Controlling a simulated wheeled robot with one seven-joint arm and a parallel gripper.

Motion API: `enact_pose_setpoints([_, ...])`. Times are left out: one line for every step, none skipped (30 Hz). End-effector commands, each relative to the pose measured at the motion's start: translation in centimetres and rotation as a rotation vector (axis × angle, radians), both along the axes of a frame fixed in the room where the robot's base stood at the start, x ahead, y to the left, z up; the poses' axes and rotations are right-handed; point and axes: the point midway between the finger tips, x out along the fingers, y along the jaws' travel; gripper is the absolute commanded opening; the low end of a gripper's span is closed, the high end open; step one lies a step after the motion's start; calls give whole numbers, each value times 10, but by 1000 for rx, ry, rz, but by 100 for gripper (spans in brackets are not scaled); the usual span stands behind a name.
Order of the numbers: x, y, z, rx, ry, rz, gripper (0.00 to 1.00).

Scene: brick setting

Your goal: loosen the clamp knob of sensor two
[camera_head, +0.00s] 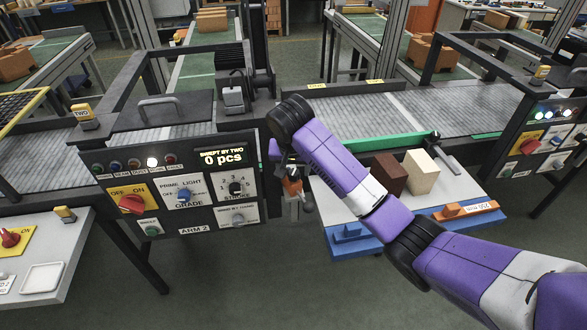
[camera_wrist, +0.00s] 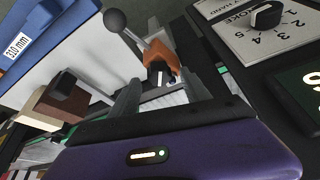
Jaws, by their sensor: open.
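An orange clamp body (camera_head: 292,187) sits beside the right edge of the ARM 2 panel, partly hidden by my arm. In the wrist view the orange body (camera_wrist: 157,58) is just beyond my fingertips, with a grey ball-ended lever (camera_wrist: 114,20) reaching from it. I cannot read a label naming it as sensor two's clamp knob. My gripper (camera_wrist: 155,85) is open, its two grey fingers spread either side of the line to the orange body. I cannot tell whether either finger touches it. In the head view my arm mostly hides the gripper.
The ARM 2 panel (camera_head: 181,218) with knobs is close on the left; its numbered dial (camera_wrist: 267,15) shows in the wrist view. A white-topped blue stand (camera_head: 345,213) holds a brown block (camera_head: 389,173), a cream block (camera_head: 421,172) and an orange gauge piece (camera_head: 466,211). A conveyor (camera_head: 366,113) runs behind.

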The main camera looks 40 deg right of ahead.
Motion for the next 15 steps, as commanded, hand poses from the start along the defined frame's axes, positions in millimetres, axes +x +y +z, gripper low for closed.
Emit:
enact_pose_setpoints([1,-1,-3,0,1,0,55])
enact_pose_setpoints([1,-1,-5,1,1,0,55])
enact_pose_setpoints([1,-2,-6,0,0,1,55])
enact_pose_setpoints([2,-2,-7,0,0,1,55])
enact_pose_setpoints([2,-2,-7,0,0,1,55])
enact_pose_setpoints([2,-2,-7,0,0,1,55])
enact_pose_setpoints([2,-2,-8,0,0,1,55])
enact_pose_setpoints([2,-2,-8,0,0,1,55])
enact_pose_setpoints([2,-2,-7,0,0,1,55])
enact_pose_setpoints([2,-2,-7,0,0,1,55])
enact_pose_setpoints([2,-2,-7,0,0,1,55])
enact_pose_setpoints([2,-2,-7,0,0,1,49])
enact_pose_setpoints([2,-2,-7,0,0,1,44])
enact_pose_setpoints([2,-2,-7,0,0,1,38])
enact_pose_setpoints([2,-2,-7,0,0,1,30])
